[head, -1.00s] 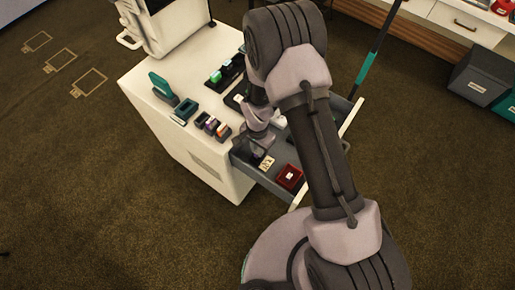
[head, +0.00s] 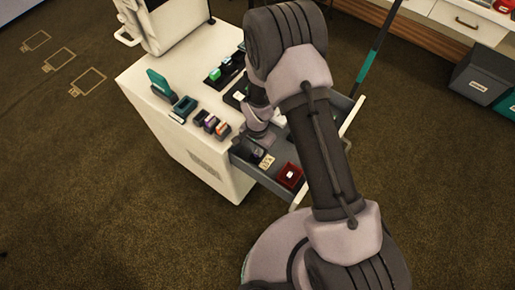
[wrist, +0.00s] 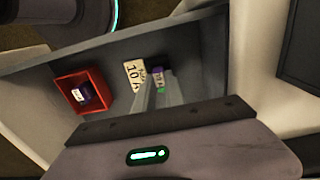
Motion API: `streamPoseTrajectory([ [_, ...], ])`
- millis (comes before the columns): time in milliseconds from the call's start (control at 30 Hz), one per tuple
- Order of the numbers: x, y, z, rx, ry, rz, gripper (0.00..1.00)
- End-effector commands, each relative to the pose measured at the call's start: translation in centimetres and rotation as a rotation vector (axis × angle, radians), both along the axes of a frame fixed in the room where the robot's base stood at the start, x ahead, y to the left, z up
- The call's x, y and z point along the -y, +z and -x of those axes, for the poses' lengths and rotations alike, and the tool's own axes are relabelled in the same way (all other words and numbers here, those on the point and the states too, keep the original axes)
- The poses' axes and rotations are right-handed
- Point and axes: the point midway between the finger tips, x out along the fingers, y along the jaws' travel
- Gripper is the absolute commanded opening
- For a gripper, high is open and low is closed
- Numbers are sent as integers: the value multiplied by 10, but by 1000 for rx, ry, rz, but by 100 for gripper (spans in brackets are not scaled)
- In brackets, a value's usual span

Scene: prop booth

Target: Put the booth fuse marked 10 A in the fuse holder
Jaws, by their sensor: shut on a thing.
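My gripper (wrist: 158,92) is down inside the open drawer, with its fingers shut on a small purple fuse (wrist: 158,73) whose white label seems to read 10 A. The fuse is beside a cream card (wrist: 134,75) marked 10 A on the drawer floor. The card also shows in the head view (head: 267,161), just right of my gripper (head: 257,152). The fingers hide part of the fuse, and I cannot tell whether it still touches the drawer floor. I cannot tell for sure which item is the fuse holder.
A red box (wrist: 107,104) in the drawer holds a dark purple piece with a white label (wrist: 82,94). The drawer walls (wrist: 205,60) are close around my gripper. On the white cabinet (head: 140,85) stand a teal-topped item (head: 160,83), an open dark box (head: 184,107) and several small coloured pieces (head: 211,124).

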Motion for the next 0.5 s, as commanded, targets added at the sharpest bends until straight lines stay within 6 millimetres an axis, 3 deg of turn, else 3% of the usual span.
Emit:
streamPoseTrajectory([
  [500, 0, -4, 0, 0, 0, 0, 0],
])
